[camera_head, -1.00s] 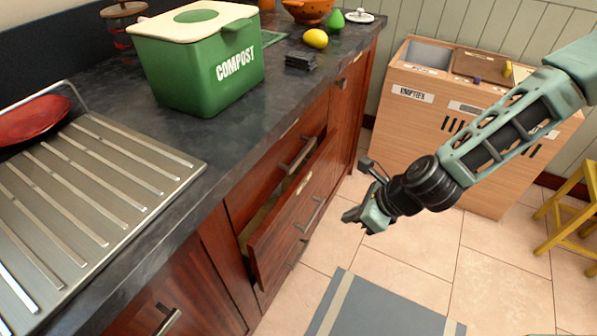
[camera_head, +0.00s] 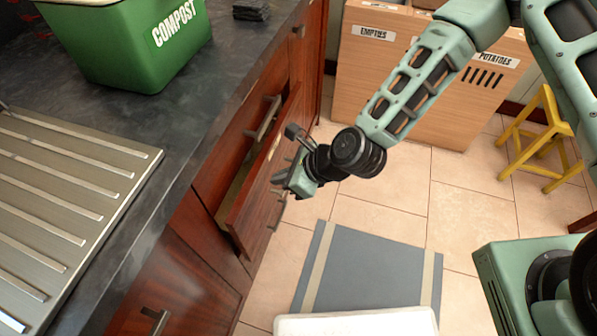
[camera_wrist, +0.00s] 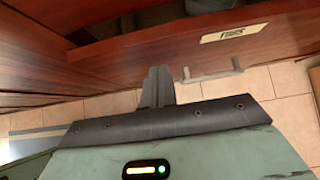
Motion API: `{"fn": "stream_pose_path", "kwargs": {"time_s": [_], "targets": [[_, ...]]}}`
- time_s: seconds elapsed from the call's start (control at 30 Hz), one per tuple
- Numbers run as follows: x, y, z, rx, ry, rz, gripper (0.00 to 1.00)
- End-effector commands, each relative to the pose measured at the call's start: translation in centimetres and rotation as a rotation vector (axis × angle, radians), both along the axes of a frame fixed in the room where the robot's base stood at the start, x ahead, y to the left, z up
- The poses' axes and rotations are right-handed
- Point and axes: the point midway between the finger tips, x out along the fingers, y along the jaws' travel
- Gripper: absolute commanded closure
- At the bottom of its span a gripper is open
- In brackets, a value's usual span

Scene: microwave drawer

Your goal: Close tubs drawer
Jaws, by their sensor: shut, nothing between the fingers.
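The tubs drawer (camera_head: 250,195) is a reddish-brown wooden drawer in the counter front, standing partly open. In the wrist view its front (camera_wrist: 130,50) crosses the upper part, with a pale label (camera_wrist: 232,33) that is hard to read. A metal bar handle (camera_wrist: 212,74) shows just below the label. My gripper (camera_head: 279,180) is just outside the drawer front, pointing at it. Its fingers (camera_wrist: 159,84) are shut and empty, left of the handle in the wrist view. I cannot tell whether they touch the front.
A green compost bin (camera_head: 135,40) stands on the dark counter (camera_head: 190,115), behind a metal draining board (camera_head: 75,190). A closed drawer with a handle (camera_head: 262,118) sits above the open one. A wooden bin cabinet (camera_head: 375,75) and yellow stool (camera_head: 540,140) stand beyond. A grey mat (camera_head: 370,268) lies on tiled floor.

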Motion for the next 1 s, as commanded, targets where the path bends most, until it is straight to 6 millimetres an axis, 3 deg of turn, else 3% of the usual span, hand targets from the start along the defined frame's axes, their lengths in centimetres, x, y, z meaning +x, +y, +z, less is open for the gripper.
{"fn": "stream_pose_path", "kwargs": {"time_s": [0.2,0.67,0.87,1.0], "targets": [[0.8,2.2,0.2,0.000,-0.001,0.001,1.00],[1.0,2.8,0.2,0.000,0.000,0.000,1.00],[1.8,4.9,0.3,0.001,0.000,-0.001,1.00],[1.9,5.0,0.2,0.000,-0.001,0.001,1.00]]}}
